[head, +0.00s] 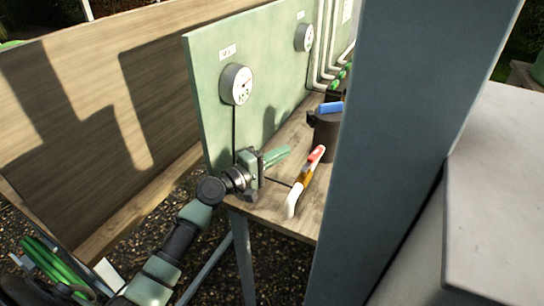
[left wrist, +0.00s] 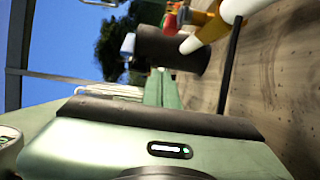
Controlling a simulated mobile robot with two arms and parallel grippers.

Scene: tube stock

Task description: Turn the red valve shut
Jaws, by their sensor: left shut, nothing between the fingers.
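A red part (head: 317,153), which looks like the red valve, sits at the far end of a piece with a brass-orange middle and a white near end, over the wooden bench. The same red part shows at the top of the left wrist view (left wrist: 172,20). I cannot tell how far the valve is turned. My left gripper (head: 283,153) is shut and empty, its green fingers just left of the valve piece and apart from it. Its fingers also show in the left wrist view (left wrist: 160,85). My right gripper is not in view.
A dark cylinder (head: 326,135) with a blue part (head: 331,108) stands behind the valve. A green panel (head: 208,95) with a round gauge (head: 236,84) rises on the left side of the wooden bench (head: 272,207). A large grey-blue column hides the bench's right side.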

